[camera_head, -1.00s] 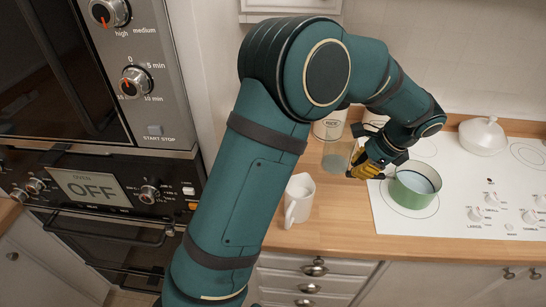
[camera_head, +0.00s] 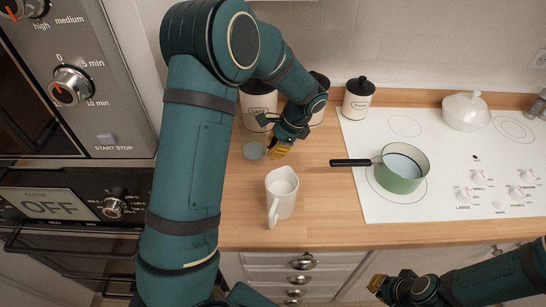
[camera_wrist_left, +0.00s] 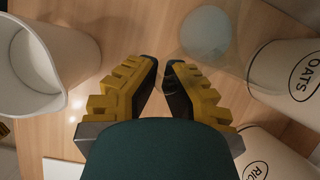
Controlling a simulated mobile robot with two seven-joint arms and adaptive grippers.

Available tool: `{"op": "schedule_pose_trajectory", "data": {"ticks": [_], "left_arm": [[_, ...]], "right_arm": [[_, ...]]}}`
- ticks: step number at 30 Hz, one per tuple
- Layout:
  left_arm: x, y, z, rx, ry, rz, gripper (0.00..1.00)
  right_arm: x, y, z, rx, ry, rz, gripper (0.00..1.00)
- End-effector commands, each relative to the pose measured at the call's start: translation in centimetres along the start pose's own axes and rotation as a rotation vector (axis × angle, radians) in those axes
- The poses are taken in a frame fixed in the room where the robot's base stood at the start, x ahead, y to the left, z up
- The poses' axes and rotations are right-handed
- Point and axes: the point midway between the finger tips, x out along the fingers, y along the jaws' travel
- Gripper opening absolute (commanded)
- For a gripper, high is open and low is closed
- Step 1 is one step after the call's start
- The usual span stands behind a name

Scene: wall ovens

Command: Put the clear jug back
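The clear jug (camera_head: 253,150) is see-through and hard to make out. It stands on the wooden counter in front of the canisters, and its round shape also shows at the top of the left wrist view (camera_wrist_left: 206,34). My left gripper (camera_head: 279,151) is just right of it, pointing down and apart from it. In the left wrist view its yellow-backed fingers (camera_wrist_left: 160,66) have a narrow gap between the tips, with nothing held. My right gripper (camera_head: 378,284) is low at the right, in front of the counter edge; its finger opening is unclear.
A white jug (camera_head: 282,192) stands nearer the counter edge. Canisters, one marked oats (camera_wrist_left: 292,70), stand behind my left gripper. A green saucepan (camera_head: 402,172) sits on the white cooktop (camera_head: 440,205), its black handle pointing left. Wall ovens (camera_head: 65,150) are at the left.

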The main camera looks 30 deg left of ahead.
Motion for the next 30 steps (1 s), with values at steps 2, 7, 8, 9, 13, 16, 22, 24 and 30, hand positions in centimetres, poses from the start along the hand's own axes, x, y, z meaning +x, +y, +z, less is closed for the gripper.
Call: {"op": "schedule_pose_trajectory", "data": {"ticks": [2, 7, 8, 9, 13, 16, 22, 24, 30], "left_arm": [[0.5, 0.0, -0.2, 0.0, 0.0, 0.0, 0.0], [2.6, 0.2, -1.2, 0.001, -0.001, 0.001, 0.0], [3.0, 0.2, -1.3, 0.001, -0.001, 0.001, 0.0], [3.3, 0.2, -1.4, 0.0, -0.001, 0.001, 0.0], [3.3, 0.2, -1.5, -0.001, 0.001, -0.001, 0.0], [3.3, 0.2, -1.5, -0.001, 0.001, -0.001, 0.0], [3.6, 0.2, -1.7, 0.0, 0.001, 0.0, 0.22], [3.6, 0.2, -1.6, 0.0, 0.001, 0.0, 0.34], [3.6, 0.2, -1.6, 0.0, 0.001, 0.0, 0.34]], "right_arm": [[0.1, 0.0, 0.0, 0.0, 0.0, 0.0, 0.0], [0.3, 0.1, 0.0, 0.0, 0.0, 0.0, 0.0], [0.3, 0.1, 0.0, 0.0, 0.0, 0.0, 0.0], [0.4, 0.1, 0.0, 0.0, 0.0, 0.001, 0.0], [0.3, 0.1, 0.0, 0.0, 0.0, 0.001, 0.0], [0.3, 0.1, 0.0, 0.0, 0.0, 0.001, 0.0], [0.5, 0.2, 0.1, 0.0, 0.0, 0.001, 0.0], [0.5, 0.2, 0.1, 0.0, 0.0, 0.001, 0.0], [0.5, 0.1, 0.0, 0.0, 0.0, 0.001, 0.0]]}}
